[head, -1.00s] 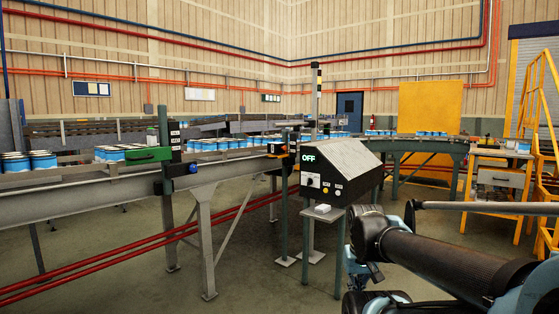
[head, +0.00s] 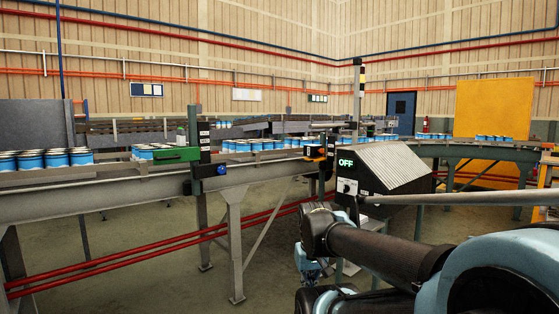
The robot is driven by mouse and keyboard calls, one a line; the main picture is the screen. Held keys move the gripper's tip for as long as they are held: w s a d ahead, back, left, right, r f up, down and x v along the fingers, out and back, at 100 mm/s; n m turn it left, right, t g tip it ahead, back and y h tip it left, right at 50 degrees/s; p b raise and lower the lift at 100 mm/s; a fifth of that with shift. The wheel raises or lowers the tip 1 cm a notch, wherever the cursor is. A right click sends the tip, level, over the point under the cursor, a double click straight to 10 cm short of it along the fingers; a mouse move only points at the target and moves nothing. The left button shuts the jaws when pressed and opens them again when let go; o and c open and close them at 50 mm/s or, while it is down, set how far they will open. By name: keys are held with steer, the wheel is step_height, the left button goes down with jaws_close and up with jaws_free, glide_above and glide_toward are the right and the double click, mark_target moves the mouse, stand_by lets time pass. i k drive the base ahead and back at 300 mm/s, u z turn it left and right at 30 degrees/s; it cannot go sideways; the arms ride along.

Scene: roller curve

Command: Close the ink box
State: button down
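No box in view is clearly marked as the ink box. A small green box (head: 178,154) with a dark handle-like front sits beside a dark post at the conveyor's near side; I cannot tell whether it has an open lid. A black control box (head: 383,171) with a ribbed grey sloping top and a lit "OFF" sign stands to the right, partly behind my arm. My arm crosses the lower right. Pale blue parts near its far end (head: 310,266) show, but its fingers cannot be made out. It appears well short of the green box.
A grey conveyor (head: 110,201) runs across the left and middle, carrying blue and white cans (head: 42,159). Its legs (head: 236,250) and red floor pipes (head: 150,250) lie below. A yellow panel (head: 492,108) stands at the back right. Open floor (head: 150,290) shows at lower left.

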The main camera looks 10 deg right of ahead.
mark_target(313, 151)
steer(key=u, duration=0.25)
steer(key=i, duration=1.2)
steer(key=z, duration=0.55)
steer(key=i, duration=0.65)
steer(key=z, duration=0.4)
